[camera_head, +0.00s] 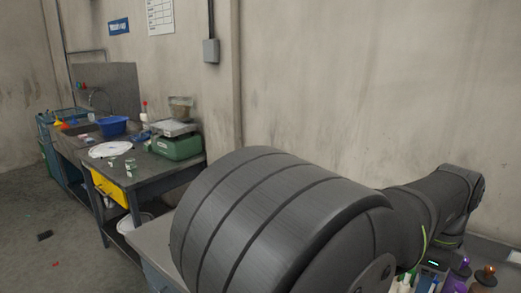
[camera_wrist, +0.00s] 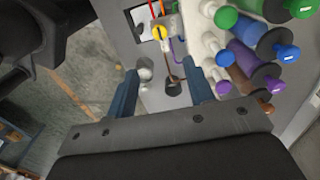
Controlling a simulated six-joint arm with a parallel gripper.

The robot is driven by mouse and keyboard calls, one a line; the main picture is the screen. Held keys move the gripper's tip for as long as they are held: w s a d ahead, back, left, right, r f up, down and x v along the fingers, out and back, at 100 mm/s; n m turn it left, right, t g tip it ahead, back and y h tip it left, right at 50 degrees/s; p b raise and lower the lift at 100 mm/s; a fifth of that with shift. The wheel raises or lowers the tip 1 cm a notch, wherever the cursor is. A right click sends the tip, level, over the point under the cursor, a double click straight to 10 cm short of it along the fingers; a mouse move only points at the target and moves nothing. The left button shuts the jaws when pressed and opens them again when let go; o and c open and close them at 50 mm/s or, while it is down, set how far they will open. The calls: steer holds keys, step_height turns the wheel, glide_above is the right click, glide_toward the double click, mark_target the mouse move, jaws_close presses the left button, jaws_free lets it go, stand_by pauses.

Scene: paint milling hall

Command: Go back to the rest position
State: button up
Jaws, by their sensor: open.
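My gripper (camera_wrist: 163,78) shows in the wrist view, with its two blue-grey fingers spread apart. No object is clasped between the fingers. Beyond them lies a grey worktop (camera_wrist: 155,100) with a small pale rounded item (camera_wrist: 145,73) and a dark round spot or item (camera_wrist: 172,88). In the head view my dark grey arm fills the foreground and reaches right; the gripper itself is hidden there.
Right of the fingers are several handled items with green (camera_wrist: 299,7), blue (camera_wrist: 287,53) and purple knobs. A yellow-topped item (camera_wrist: 158,32) has coloured cords. The head view shows a green scale (camera_head: 177,147), a blue basin (camera_head: 113,126) and a bench with a yellow drawer (camera_head: 108,188).

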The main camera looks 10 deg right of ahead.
step_height(320, 180, down, 15)
steer(key=shift+r, duration=0.15)
steer(key=n, duration=0.9)
steer(key=shift+r, duration=0.1)
steer(key=n, duration=0.8)
stand_by(0.3)
stand_by(0.4)
steer(key=m, duration=0.4)
steer(key=shift+m, duration=0.3)
steer(key=m, duration=0.5)
